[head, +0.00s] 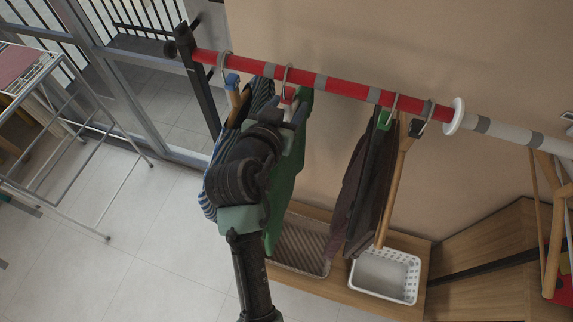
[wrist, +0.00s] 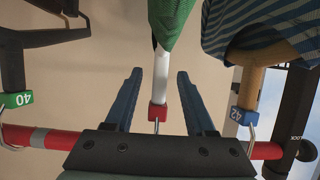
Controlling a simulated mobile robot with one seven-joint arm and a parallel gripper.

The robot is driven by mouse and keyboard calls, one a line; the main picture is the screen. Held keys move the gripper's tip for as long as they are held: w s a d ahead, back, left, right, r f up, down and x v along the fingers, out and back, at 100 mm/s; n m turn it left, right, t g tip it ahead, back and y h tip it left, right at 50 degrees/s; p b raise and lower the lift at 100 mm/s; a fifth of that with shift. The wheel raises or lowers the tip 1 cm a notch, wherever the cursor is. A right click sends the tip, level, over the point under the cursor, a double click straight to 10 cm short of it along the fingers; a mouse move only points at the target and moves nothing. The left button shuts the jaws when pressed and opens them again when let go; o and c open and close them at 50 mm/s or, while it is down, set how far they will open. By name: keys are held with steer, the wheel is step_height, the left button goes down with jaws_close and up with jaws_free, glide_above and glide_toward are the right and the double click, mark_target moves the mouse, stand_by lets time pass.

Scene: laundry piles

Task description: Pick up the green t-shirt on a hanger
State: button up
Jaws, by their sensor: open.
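The green t-shirt (head: 290,172) hangs from the red rail in the head view, partly hidden behind my arm. In the wrist view its green cloth (wrist: 172,18) shows at the top, and its white hanger (wrist: 161,75) carries a red size tag (wrist: 157,111). My gripper (wrist: 159,73) is open, with one blue finger on each side of the white hanger neck and visible gaps on both sides. In the head view my gripper (head: 284,122) is at the hanger's height, just below the rail; its fingers are mostly hidden there.
The red rail (head: 335,87) runs close above my gripper. A blue striped garment (wrist: 268,28) on a wooden hanger hangs close on one side. Dark garments (head: 365,185) hang farther right. A white basket (head: 408,262) stands on the bench below; a drying rack (head: 75,208) stands left.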

steer(key=shift+x, duration=1.25)
jaws_close()
steer(key=shift+r, duration=0.1)
stand_by(0.4)
